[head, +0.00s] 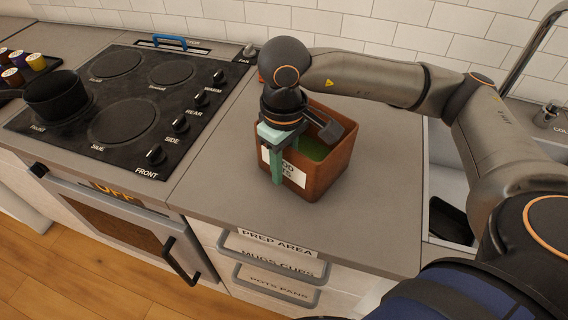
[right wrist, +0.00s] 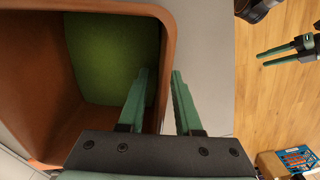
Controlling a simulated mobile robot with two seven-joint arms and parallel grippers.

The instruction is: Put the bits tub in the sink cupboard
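The bits tub (head: 330,178) is a reddish-brown square tub with a white label on its front and a green inside. It stands upright on the counter, and the right wrist view looks into its green floor (right wrist: 105,60). My right gripper (head: 300,163) is over its near wall. In the right wrist view its green fingers (right wrist: 161,75) straddle the wall, one inside and one outside, with a gap showing on the inner side. My left gripper (right wrist: 262,60) shows only in the right wrist view, empty, fingers apart, over the floor. The sink cupboard is not visible.
A black stove (head: 125,115) with a dark pot (head: 57,98) is to the left. The sink (head: 440,190) is to the right, partly behind my right arm. Drawers (head: 275,270) are below the counter. The counter (head: 220,190) around the tub is clear.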

